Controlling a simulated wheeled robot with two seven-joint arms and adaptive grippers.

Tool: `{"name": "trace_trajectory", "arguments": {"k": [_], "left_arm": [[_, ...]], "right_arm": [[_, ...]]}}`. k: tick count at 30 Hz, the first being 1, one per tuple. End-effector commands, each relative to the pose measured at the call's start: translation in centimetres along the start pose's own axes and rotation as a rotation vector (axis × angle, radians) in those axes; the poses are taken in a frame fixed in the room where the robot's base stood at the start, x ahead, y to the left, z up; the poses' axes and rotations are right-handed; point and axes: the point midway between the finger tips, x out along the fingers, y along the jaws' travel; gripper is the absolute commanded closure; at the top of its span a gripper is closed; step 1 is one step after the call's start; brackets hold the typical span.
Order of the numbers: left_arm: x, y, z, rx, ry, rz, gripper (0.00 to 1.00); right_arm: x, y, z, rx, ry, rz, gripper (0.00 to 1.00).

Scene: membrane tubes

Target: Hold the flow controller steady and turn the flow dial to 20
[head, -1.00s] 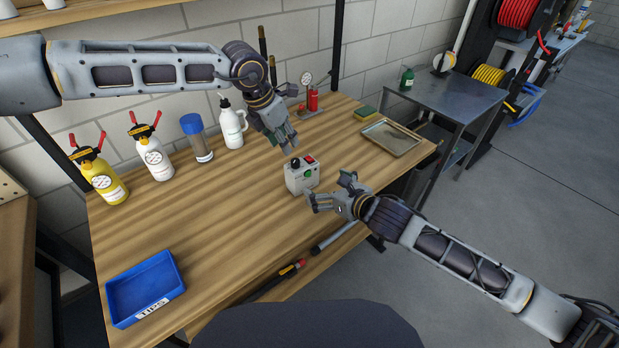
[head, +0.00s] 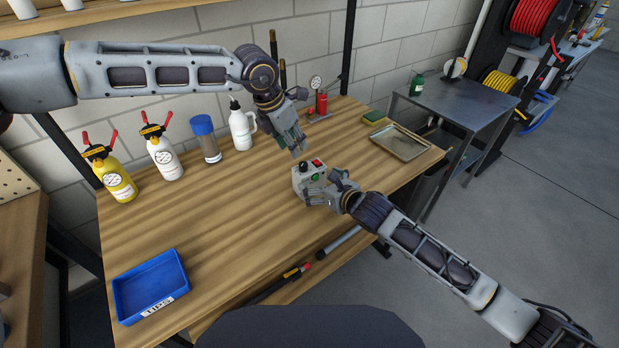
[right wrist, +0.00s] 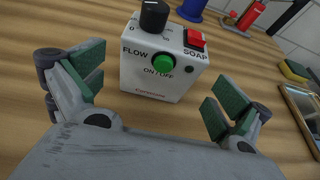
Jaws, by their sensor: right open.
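The flow controller (head: 299,182) is a small white box standing upright on the wooden table. In the right wrist view the controller (right wrist: 150,82) shows a black flow dial (right wrist: 153,16) on top, a green on/off button (right wrist: 163,61) and a red soap switch (right wrist: 195,39). The dial's pointer setting is not readable. My right gripper (head: 324,186) is open at the controller's near right side; its padded fingers (right wrist: 157,95) flank the front with gaps, not gripping it. My left gripper (head: 294,147) hangs above and behind the controller, apart from it; its finger opening is unclear.
Behind stand a white jug (head: 242,130), a blue-capped jar (head: 208,147) and spray bottles (head: 165,160). A metal tray (head: 400,143) lies right, near a sponge (head: 375,117). A blue bin (head: 150,285) is front left. The table between bin and controller is clear.

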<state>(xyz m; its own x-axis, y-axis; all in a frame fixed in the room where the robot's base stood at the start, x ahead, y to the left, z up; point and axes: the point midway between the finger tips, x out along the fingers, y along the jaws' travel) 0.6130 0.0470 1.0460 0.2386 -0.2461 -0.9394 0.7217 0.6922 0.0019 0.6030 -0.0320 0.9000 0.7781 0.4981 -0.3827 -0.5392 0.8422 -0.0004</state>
Motion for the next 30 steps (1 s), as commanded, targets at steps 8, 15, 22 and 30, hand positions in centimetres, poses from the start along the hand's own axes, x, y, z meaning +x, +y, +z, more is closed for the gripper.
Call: {"name": "trace_trajectory", "arguments": {"k": [8, 15, 22, 30], "left_arm": [[0.0, 0.0, 0.0, 0.000, 0.000, 0.000, 0.64], [0.0, 0.0, 0.0, 0.000, 0.000, 0.000, 0.64], [0.0, 0.0, 0.0, 0.000, 0.000, 0.000, 0.64], [0.0, 0.0, 0.0, 0.000, 0.000, 0.000, 0.64]], "right_arm": [[2.2, 0.0, 0.1, 0.003, 0.000, 0.000, 0.00], [4.0, 0.0, 0.0, 0.002, 0.000, 0.000, 0.00], [5.6, 0.0, 0.1, 0.001, -0.001, -0.001, 0.00], [6.3, 0.0, 0.0, 0.000, 0.000, 0.000, 0.00]]}}
